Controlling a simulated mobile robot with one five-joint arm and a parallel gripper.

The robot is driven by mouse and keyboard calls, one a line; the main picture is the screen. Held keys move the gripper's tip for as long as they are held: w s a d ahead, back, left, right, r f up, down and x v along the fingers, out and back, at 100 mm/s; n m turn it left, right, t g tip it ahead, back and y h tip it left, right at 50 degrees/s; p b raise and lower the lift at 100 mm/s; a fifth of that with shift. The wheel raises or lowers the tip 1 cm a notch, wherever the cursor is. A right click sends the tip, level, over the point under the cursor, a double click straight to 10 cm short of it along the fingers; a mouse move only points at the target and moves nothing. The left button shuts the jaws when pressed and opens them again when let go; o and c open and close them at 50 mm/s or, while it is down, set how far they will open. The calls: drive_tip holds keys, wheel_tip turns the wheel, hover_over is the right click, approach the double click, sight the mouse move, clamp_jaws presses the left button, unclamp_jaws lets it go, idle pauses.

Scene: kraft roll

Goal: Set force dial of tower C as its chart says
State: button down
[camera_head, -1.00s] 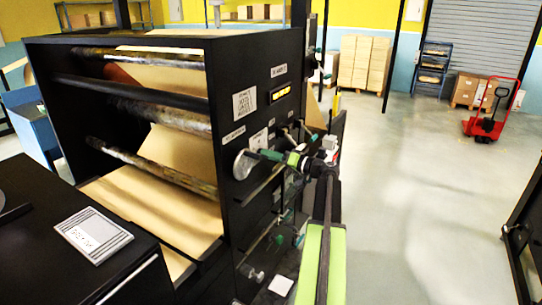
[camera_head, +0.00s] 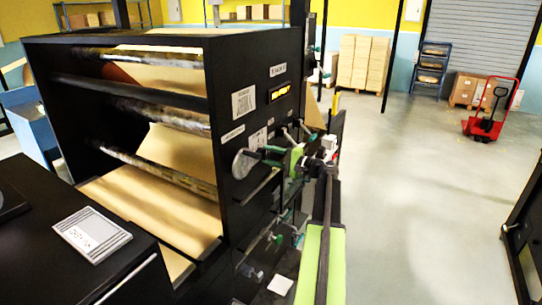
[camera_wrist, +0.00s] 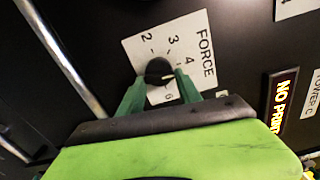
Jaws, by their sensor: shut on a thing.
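The force dial's black knob (camera_wrist: 158,69) sits on a white plate (camera_wrist: 205,80) marked FORCE in the wrist view. Numbers 2, 3 and 4 show, and a 6 shows lower down; the rest is partly hidden by my gripper. A pale mark on the knob points roughly towards the right, near or past the 4; the exact setting is unclear. My gripper (camera_wrist: 160,88) is shut on the knob, one green finger on each side. The head view shows my gripper (camera_head: 283,154) at the tower's side panel. A TOWER C label (camera_wrist: 306,93) is near the dial.
The lit display (camera_wrist: 283,99) reads NO PRINT. A white sheet (camera_head: 244,101) is on the tower panel, its text too small to read. A grey round handle (camera_head: 242,163) sticks out beside my gripper. Open floor (camera_head: 410,190) lies to the right.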

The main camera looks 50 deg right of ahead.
drive_tip(key=shift+f+m, duration=0.15)
drive_tip(key=shift+m, duration=3.45)
drive_tip(key=shift+a, duration=0.1)
drive_tip(key=c, duration=0.8)
unclamp_jaws()
drive_tip(key=v, duration=1.7)
drive_tip(key=shift+s, duration=0.25)
